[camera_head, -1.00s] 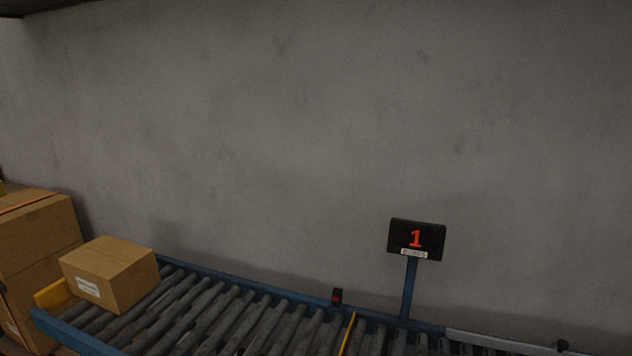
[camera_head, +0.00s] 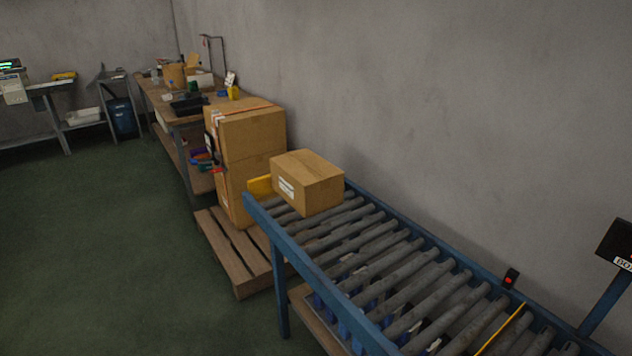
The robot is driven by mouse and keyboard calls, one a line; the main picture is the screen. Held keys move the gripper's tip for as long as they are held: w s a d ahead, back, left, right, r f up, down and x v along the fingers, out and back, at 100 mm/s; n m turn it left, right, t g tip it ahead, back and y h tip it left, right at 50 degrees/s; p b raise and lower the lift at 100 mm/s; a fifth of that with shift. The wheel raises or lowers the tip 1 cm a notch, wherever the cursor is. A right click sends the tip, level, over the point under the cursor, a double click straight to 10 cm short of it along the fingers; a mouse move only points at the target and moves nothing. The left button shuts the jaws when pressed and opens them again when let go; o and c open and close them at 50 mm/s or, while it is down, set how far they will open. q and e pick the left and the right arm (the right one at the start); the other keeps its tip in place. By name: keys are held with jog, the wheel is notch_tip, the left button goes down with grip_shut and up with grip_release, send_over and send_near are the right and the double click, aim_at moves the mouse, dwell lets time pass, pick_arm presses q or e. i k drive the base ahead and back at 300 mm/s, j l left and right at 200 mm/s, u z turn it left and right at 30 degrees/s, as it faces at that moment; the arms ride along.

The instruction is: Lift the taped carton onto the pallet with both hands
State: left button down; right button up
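A wooden pallet (camera_head: 238,263) lies on the floor left of the conveyor's end. Two larger cartons are stacked on its far part; the upper carton (camera_head: 250,133) has an orange-brown strip on top, and the lower carton (camera_head: 250,185) is partly hidden by the conveyor. The near slats of the pallet are bare. Neither of my grippers is in view.
A wooden workbench (camera_head: 160,98) with several small items stands behind the stack along the wall. A metal table (camera_head: 45,95) and a blue bin (camera_head: 123,117) stand at the back left. The green floor (camera_head: 110,240) left of the pallet is clear.

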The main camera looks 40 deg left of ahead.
aim_at(312, 184)
jog(key=i+j, duration=0.15)
jog(key=j, duration=0.35)
jog(key=i+j+z, duration=0.15)
jog(key=j, duration=0.85)
jog(key=i+z, duration=0.05)
jog(key=i, duration=0.05)
